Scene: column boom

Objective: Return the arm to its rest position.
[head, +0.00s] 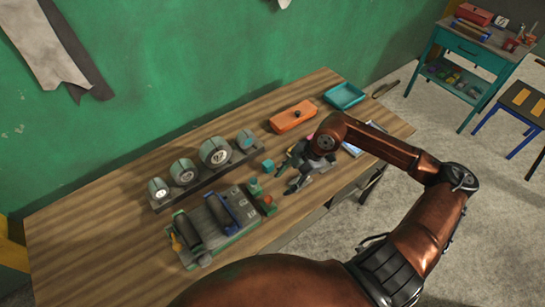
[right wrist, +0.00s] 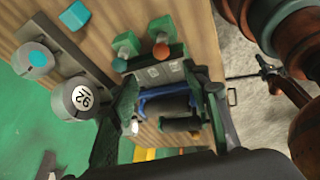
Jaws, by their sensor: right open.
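My right arm comes in from the lower right in the head view and reaches over the wooden workbench (head: 105,240). My right gripper (head: 286,178) is over the bench, near its front edge, with its fingers apart and nothing between them. In the right wrist view the open fingers of my right gripper (right wrist: 171,92) frame a grey-green fixture with a blue handle (right wrist: 163,103) and a dark roller. The same fixture (head: 224,221) lies on the bench in the head view, left of the gripper. My left gripper is not in view.
A rack with several round gauges (head: 215,152) stands behind the fixture. A small green block (head: 268,166) is close to my right gripper. An orange case (head: 292,116) and a teal tray (head: 344,95) lie toward the far end. A teal cart (head: 470,49) stands beyond open floor.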

